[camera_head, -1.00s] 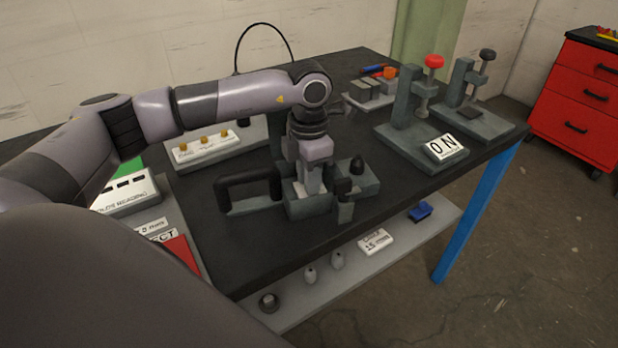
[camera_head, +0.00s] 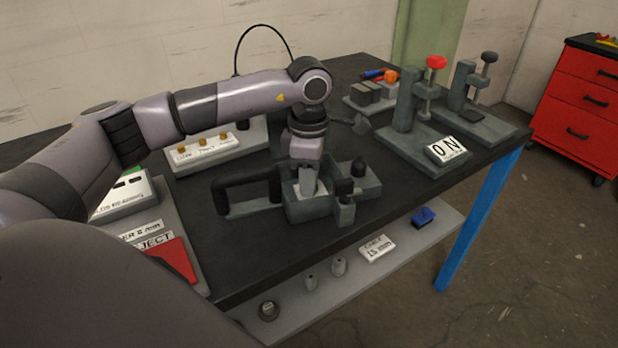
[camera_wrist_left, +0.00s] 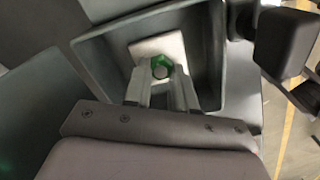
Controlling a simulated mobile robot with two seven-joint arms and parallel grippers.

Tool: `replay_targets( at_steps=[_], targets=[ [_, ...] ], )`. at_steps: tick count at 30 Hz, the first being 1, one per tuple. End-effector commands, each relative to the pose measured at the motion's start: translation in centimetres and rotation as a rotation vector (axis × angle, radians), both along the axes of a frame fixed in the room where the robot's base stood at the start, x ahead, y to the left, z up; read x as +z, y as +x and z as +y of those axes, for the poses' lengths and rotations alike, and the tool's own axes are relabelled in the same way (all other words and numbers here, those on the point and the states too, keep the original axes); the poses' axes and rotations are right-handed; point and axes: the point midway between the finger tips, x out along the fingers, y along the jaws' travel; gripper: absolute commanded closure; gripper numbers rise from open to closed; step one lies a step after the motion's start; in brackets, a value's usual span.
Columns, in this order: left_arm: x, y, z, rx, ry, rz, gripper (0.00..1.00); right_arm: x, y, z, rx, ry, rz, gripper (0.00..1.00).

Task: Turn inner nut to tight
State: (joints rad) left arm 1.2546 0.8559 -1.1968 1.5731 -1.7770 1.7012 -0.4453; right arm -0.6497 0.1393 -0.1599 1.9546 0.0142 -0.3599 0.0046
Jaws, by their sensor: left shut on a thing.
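A green nut (camera_wrist_left: 161,66) sits around a grey stud tip on a pale square plate (camera_wrist_left: 142,49) inside an open grey box. This box (camera_head: 307,211) stands on the dark bench in the head view. My left gripper (camera_head: 308,189) reaches down into the box from above. In the left wrist view its two fingers (camera_wrist_left: 159,82) are shut on the nut, one at each side. The nut is hidden by the gripper in the head view. My right gripper is not in view.
A black handle (camera_head: 247,180) stands left of the box. A black knob (camera_head: 358,167) stands at its right. Clamp stands (camera_head: 409,100) and an ON sign (camera_head: 446,150) are farther right. A panel with yellow knobs (camera_head: 203,148) is behind. The front bench strip is clear.

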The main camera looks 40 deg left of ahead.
Motion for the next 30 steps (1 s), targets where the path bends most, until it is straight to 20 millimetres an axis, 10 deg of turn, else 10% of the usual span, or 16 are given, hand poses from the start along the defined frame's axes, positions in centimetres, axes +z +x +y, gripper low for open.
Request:
replay_targets(
  at_steps=[12, 13, 15, 30],
  targets=[
    [0.2, 0.1, 0.0, -0.006, -0.001, -0.004, 1.00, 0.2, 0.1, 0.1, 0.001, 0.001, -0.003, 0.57],
    [0.2, 0.1, 0.0, -0.006, -0.001, -0.005, 0.72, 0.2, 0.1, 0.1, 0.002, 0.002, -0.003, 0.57],
    [0.2, 0.1, 0.0, -0.006, -0.001, -0.005, 0.49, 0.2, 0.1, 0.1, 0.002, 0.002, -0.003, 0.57],
    [2.4, 0.1, 0.0, -0.006, 0.000, -0.006, 0.49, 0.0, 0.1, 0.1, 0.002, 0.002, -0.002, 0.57]
  ],
)
